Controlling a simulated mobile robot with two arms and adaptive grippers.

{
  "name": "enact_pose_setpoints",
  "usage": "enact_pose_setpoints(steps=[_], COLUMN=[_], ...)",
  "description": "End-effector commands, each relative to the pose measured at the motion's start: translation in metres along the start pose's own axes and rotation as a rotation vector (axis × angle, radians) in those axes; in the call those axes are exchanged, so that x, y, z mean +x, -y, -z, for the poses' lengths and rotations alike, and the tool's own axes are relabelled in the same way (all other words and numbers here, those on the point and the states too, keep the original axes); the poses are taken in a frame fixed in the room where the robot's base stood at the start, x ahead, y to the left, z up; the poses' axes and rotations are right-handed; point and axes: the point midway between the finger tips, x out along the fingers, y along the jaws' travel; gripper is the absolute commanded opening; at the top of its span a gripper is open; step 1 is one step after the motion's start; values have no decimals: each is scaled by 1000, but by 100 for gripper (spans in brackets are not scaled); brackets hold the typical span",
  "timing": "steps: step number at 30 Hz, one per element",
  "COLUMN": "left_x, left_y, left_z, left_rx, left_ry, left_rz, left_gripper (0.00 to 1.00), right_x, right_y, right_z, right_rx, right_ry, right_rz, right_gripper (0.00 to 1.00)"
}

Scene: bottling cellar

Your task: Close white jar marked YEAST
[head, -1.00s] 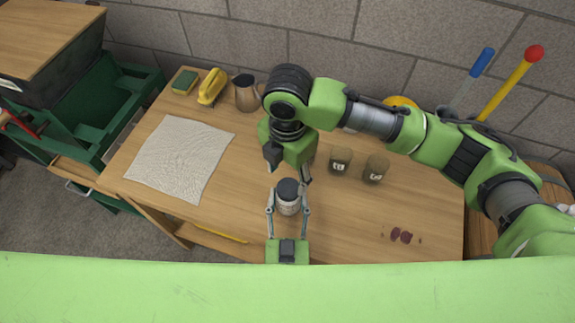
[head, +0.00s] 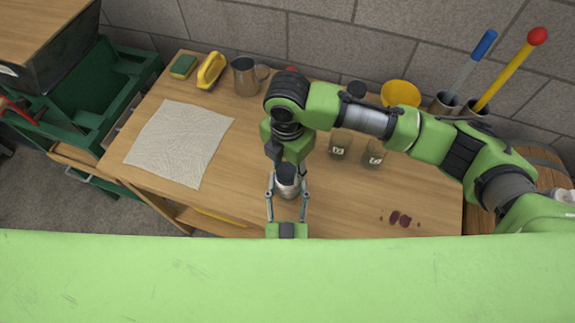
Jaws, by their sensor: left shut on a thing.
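A small pale jar (head: 287,189) with a dark lid (head: 286,170) on top stands near the middle of the table. Its label cannot be read from here, and I cannot tell whether the lid is seated or turned down. My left gripper (head: 287,192) reaches in from the bottom edge and is shut on the jar's sides. My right gripper (head: 287,160) points down directly over the lid. Its fingers show apart on either side of the lid, and its palm partly hides the jar top. I cannot see a grip on the lid.
A metal jug (head: 246,77), yellow brush (head: 211,71), green sponge (head: 183,67) and yellow funnel (head: 400,93) line the back. A cloth (head: 180,145) lies left. Dark red stains (head: 400,218) mark the right front.

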Motion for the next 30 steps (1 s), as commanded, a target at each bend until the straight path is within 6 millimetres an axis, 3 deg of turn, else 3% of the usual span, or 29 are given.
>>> enact_pose_setpoints(steps=[5,24,28,30], left_x=[-1,-2,-2,-2], left_y=[-2,-3,-3,-4], left_z=[0,0,0,0], left_rx=[0,0,0,0], left_ry=[1,1,1,1], left_rz=[-5,-7,-7,-7], left_gripper=[0,0,0,0], right_x=[0,0,0,0], right_y=[-2,-2,-2,-2], right_z=[0,0,-1,-3], right_rx=[99,1521,1751,1749], right_ry=[-2,-8,-9,-6], right_rz=[-7,-4,-6,-10], right_gripper=[12,12,12,12])
